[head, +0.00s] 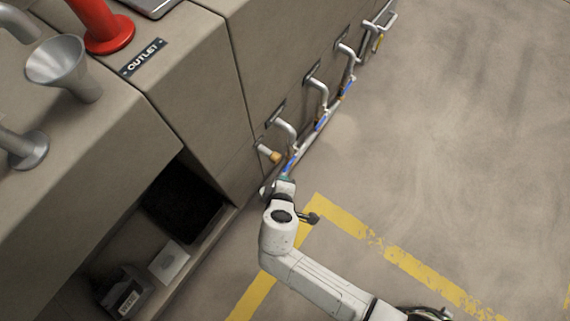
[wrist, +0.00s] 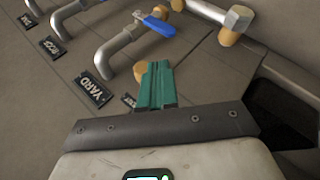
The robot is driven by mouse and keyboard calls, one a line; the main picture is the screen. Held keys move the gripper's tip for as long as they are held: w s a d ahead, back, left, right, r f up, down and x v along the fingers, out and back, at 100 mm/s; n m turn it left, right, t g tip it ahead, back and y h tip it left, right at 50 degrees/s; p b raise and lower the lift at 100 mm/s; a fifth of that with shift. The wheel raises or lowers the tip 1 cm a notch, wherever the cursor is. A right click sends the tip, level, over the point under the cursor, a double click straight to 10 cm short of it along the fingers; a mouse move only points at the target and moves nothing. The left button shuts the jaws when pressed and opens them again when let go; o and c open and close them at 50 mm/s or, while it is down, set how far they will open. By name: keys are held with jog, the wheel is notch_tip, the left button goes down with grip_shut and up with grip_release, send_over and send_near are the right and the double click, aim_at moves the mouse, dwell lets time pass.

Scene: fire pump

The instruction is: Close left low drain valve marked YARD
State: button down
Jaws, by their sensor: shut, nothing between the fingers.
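The plate marked YARD (wrist: 92,90) is on the tan panel in the wrist view. A grey pipe (wrist: 118,48) comes out beside it and ends at a small orange-brown fitting with a blue lever (wrist: 153,25). In the head view the nearest pipe (head: 287,131) has a blue lever (head: 289,165) low beside my gripper (head: 283,184). In the wrist view my gripper (wrist: 156,68) has its teal fingers together and empty. The tips are below the blue lever, apart from it, and overlap an orange-brown knob (wrist: 139,69); contact cannot be told.
Further pipes (head: 319,88) with blue levers run along the panel. An orange-ended stub (head: 268,153) is close to my gripper. A grey pipe (wrist: 220,17) crosses at upper right. An open recess (head: 180,205) lies at left. The floor (head: 450,130) to the right is clear.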

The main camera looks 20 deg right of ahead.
jog(key=shift+s+a+r, duration=0.2)
jog(key=shift+s+r, duration=0.05)
jog(key=shift+s, duration=0.15)
jog(key=shift+s+a+r, duration=0.2)
jog(key=shift+s, duration=0.2)
